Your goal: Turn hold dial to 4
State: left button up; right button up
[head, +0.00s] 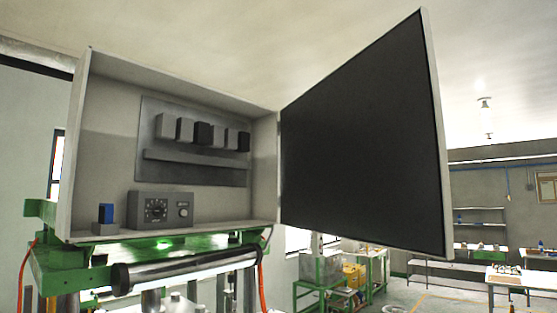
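A grey control unit (162,210) sits on the floor of an open cabinet in the head view. On its face is a round black dial (156,210) with light markings, too small to read. To its right is a smaller light knob (183,212). I cannot tell from the picture which of them is the hold dial or what it is set to. Neither of my grippers is in view, and nothing covers the control unit.
The cabinet's door (365,140) stands wide open to the right. A blue switch (106,214) is at the cabinet's lower left. A green machine frame (70,262) with a metal cylinder (185,270) lies below. Benches (520,278) stand far right.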

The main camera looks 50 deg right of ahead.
aim_at(158, 211)
jog(key=u, duration=1.9)
jog(key=k, duration=0.2)
jog(key=u, duration=1.2)
jog(key=k, duration=1.85)
jog(key=z, duration=1.45)
jog(key=k, duration=0.35)
jog(key=z, duration=2.05)
